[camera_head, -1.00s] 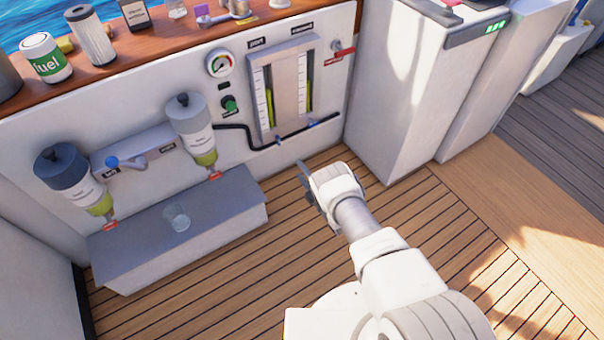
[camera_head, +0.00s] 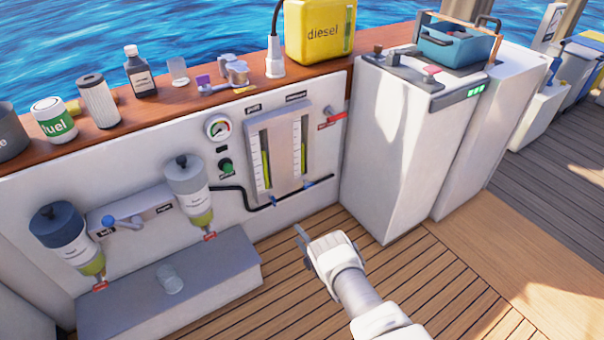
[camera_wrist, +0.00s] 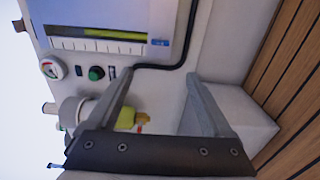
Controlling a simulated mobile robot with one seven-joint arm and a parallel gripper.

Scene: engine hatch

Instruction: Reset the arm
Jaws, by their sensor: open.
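My gripper (camera_head: 303,247) is in front of the white engine panel, low over the wooden deck, to the right of the grey step. In the wrist view its two fingers (camera_wrist: 158,95) stand apart with nothing between them. Past the fingers, that view shows the sight-gauge plate (camera_wrist: 105,20), a round dial (camera_wrist: 52,68), a green knob (camera_wrist: 96,73) and part of a filter with a yellow-green bowl (camera_wrist: 126,118). My gripper appears apart from all of these.
Two filters (camera_head: 65,240) (camera_head: 187,185) hang on the panel. A clear cup (camera_head: 169,280) stands on the grey step (camera_head: 215,270). White cabinets (camera_head: 400,150) stand right. The deck (camera_head: 440,280) is clear.

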